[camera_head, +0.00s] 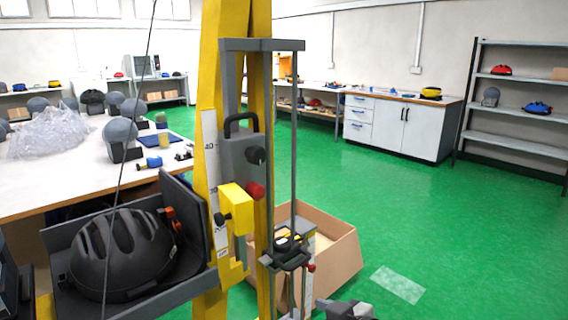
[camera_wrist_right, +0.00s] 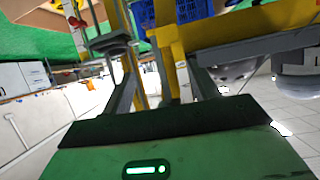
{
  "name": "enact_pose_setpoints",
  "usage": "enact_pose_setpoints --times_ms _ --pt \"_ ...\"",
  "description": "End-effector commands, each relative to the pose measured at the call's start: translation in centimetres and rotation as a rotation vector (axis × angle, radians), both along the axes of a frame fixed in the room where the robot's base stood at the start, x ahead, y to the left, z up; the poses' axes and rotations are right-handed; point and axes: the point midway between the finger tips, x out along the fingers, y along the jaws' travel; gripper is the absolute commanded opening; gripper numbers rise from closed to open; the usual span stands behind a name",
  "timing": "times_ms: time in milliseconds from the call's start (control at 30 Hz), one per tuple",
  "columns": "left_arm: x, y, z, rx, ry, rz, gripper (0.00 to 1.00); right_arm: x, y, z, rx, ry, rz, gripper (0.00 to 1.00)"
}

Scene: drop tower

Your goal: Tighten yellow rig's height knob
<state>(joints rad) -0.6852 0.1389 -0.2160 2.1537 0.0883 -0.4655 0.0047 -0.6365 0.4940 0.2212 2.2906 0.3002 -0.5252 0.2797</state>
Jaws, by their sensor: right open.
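The yellow rig (camera_head: 262,100) stands upright in the middle of the head view, with a white height scale (camera_head: 211,165) on its post. A yellow block (camera_head: 236,208) on the post carries a dark knob (camera_head: 222,219). A red knob (camera_head: 256,191) and a black knob (camera_head: 255,155) sit near it on the grey carriage; I cannot tell which one sets the height. My right gripper (camera_head: 345,309) shows at the bottom edge, below and right of the knobs and apart from them. In the right wrist view my right gripper (camera_wrist_right: 165,72) is open, with rig parts beyond its fingers.
A black helmet (camera_head: 122,255) rests in a grey holder left of the post. A cardboard box (camera_head: 335,255) stands behind the rig. A workbench (camera_head: 35,190) with helmets and a clear plastic heap is at left. Green floor (camera_head: 450,230) is open at right.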

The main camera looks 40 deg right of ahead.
Motion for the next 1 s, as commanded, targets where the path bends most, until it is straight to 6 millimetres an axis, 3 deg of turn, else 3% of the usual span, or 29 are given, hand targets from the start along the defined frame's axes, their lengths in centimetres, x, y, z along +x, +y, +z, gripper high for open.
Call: enact_pose_setpoints --times_ms 33,100,200,333,467,1000 --pt "0.0 -0.1 -0.4 -0.005 -0.005 0.001 0.36 1.5 -2.6 4.3 -0.022 -0.081 -0.013 0.6" --pt "0.0 -0.1 -0.4 -0.012 -0.011 0.002 0.36 2.7 -4.6 10.2 -0.024 -0.178 -0.025 0.6" --pt "0.0 -0.2 -0.5 -0.021 -0.014 0.002 0.36 3.4 -5.2 17.4 -0.02 -0.294 -0.008 0.6" --pt "-0.1 -0.2 -0.5 -0.03 -0.017 0.004 0.36 3.3 -4.2 23.3 -0.011 -0.387 0.028 0.6" --pt "-0.1 -0.3 -0.6 -0.034 -0.019 0.006 0.36 3.6 -3.6 25.2 -0.004 -0.419 0.044 0.6" --pt "0.3 -0.3 -0.8 -0.03 -0.048 0.005 0.36 11.4 -3.1 25.5 -0.009 -0.422 0.041 0.6"
